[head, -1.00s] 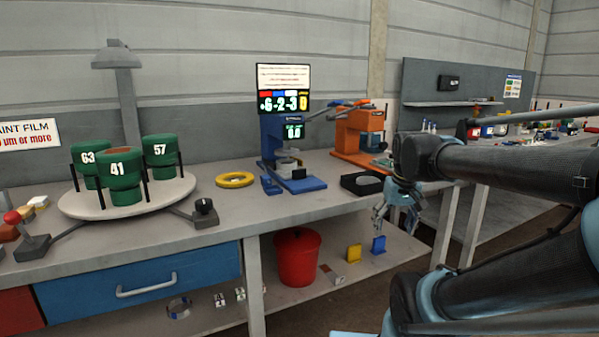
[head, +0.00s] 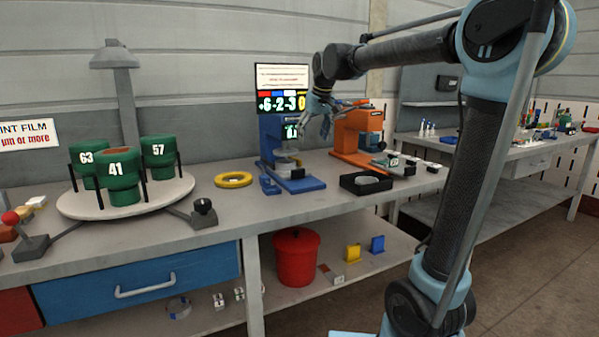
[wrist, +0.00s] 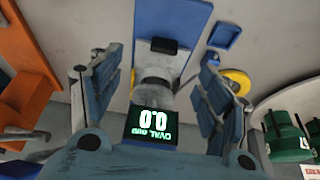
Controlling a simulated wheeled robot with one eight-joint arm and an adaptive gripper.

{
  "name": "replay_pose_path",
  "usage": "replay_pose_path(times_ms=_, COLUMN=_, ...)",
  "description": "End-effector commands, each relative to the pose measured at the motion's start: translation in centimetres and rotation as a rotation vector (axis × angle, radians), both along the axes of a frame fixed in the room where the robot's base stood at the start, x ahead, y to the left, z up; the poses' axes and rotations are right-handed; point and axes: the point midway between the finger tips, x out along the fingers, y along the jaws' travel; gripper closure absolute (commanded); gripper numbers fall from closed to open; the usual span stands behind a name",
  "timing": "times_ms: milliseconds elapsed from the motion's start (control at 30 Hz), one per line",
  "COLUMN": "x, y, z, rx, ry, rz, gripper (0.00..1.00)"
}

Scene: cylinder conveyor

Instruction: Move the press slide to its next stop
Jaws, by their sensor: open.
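The blue press (head: 272,138) stands on the workbench below a lit screen, with a blue base plate (head: 306,184) and a small display. In the wrist view its display (wrist: 151,130) reads 0.0, a pale round part (wrist: 155,90) sits beyond it, and the blue base (wrist: 172,18) is at the top. I cannot tell which part is the slide. An orange press (head: 352,130) stands to its right. My gripper (head: 318,112) is open, above and in front of the blue press's upper right side. In the wrist view its fingers (wrist: 148,72) straddle the pale part, apart from it in the picture.
The lit screen (head: 284,92) stands close behind. A yellow ring (head: 234,180) lies left of the blue press, a black tray (head: 352,184) to its right. Green numbered cylinders (head: 120,168) stand on a round turntable at left. A red bucket (head: 296,262) is on the lower shelf.

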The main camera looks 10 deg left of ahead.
Motion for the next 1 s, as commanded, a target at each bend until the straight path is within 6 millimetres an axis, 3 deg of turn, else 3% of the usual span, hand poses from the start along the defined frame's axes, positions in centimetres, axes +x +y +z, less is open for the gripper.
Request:
replay_pose_path(times_ms=100, x=0.8, y=1.7, z=0.6, rx=0.003, ry=-0.005, rz=0.019, gripper=0.30)
replay_pose_path(times_ms=367, x=1.6, y=2.5, z=-0.6, rx=0.005, ry=-0.008, rz=0.025, gripper=0.30)
replay_pose_path(times_ms=1000, x=5.0, y=4.8, z=-10.9, rx=0.005, ry=-0.008, rz=0.025, gripper=0.30)
